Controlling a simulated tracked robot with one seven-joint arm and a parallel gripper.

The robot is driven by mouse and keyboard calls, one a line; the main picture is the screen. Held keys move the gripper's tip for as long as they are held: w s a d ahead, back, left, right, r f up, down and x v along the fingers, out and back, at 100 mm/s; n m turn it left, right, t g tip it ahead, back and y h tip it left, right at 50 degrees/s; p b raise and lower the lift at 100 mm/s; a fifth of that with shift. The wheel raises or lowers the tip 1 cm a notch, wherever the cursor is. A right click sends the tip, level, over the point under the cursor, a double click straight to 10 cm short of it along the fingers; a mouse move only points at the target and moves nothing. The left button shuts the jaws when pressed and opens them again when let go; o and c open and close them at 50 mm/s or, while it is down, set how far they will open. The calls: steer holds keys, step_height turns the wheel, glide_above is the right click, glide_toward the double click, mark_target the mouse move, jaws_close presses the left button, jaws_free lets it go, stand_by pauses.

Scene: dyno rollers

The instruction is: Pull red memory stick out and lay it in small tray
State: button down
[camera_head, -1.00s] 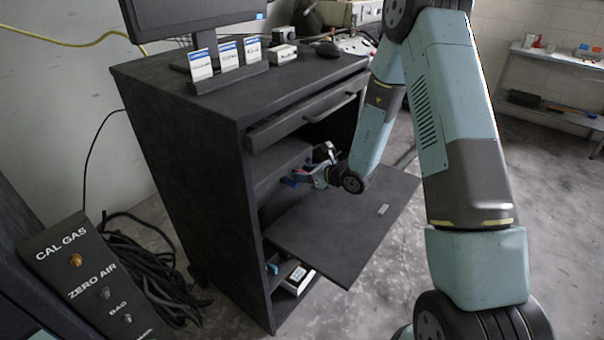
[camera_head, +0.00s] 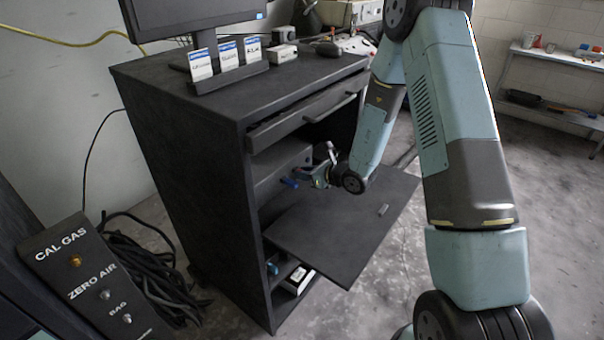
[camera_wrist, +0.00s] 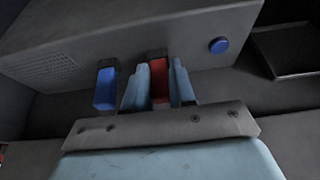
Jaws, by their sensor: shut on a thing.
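The red memory stick (camera_wrist: 158,80) is upright between my fingers in the wrist view, its dark end against the front of a grey computer box (camera_wrist: 130,45). I cannot tell how far in its port it sits. My gripper (camera_wrist: 159,85) is shut on it, one pale blue finger on each side. In the head view my gripper (camera_head: 312,178) is at the box front inside the cabinet, and the red stick is not distinguishable. A dark, shallow, tray-like thing (camera_wrist: 292,50) with a raised rim lies right of the box in the wrist view; it may be the small tray.
A blue stick (camera_wrist: 106,88) stands close left of my fingers. A round blue button (camera_wrist: 219,45) is on the box to the right. The cabinet's fold-down door (camera_head: 335,235) lies open below my gripper, mostly bare. A drawer (camera_head: 310,115) juts out above.

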steer(key=shift+s+d, duration=0.9)
steer(key=shift+d, duration=0.25)
steer(key=shift+s+d, duration=0.9)
steer(key=shift+d, duration=0.25)
